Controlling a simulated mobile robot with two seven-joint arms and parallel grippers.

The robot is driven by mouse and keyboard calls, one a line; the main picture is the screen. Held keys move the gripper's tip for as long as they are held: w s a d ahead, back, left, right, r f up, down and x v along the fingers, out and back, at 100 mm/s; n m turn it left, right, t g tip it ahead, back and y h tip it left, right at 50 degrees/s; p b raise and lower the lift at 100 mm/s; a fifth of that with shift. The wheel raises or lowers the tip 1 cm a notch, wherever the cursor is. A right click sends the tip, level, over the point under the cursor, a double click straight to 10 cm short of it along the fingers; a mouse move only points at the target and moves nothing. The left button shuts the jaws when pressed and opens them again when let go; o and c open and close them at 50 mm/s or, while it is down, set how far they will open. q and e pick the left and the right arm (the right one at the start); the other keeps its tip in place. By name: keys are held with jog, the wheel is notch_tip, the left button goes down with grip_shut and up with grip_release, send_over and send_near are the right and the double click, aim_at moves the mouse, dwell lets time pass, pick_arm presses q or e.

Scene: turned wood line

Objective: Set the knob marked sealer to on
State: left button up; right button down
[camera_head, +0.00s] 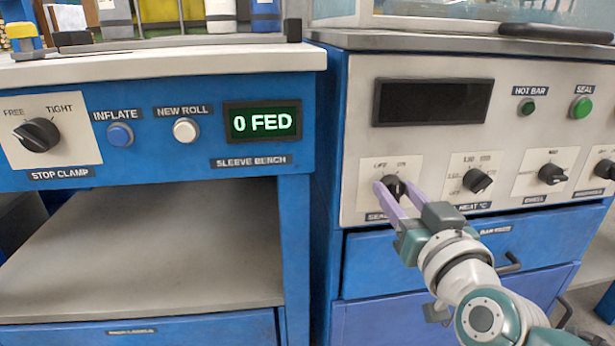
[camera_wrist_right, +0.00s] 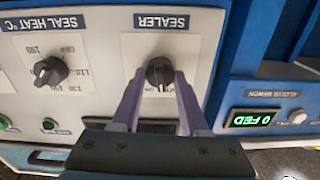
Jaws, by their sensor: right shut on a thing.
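The sealer knob (camera_head: 395,186) is a black round knob on a white plate at the left of the right-hand machine's pale panel. In the upside-down wrist view the sealer knob (camera_wrist_right: 159,72) sits under the label SEALER. In the wrist view the right gripper (camera_wrist_right: 159,78) is shut on the knob. My left gripper is not in view.
The heat knob (camera_head: 477,181) and dwell knob (camera_head: 552,174) stand to the right. Above are a dark display (camera_head: 433,102) and a green seal button (camera_head: 581,107). Blue drawers (camera_head: 385,262) lie below. At left, the sleeve bench has a "0 FED" display (camera_head: 262,122) and stop clamp knob (camera_head: 38,135).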

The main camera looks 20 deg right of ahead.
jog(key=m, duration=0.3)
jog(key=shift+m, duration=0.4)
jog(key=shift+d+m, duration=0.1)
jog(key=shift+m, duration=1.8)
jog(key=shift+c, duration=2.1)
grip_release()
jog(key=p+v, duration=0.3)
jog(key=v, duration=0.7)
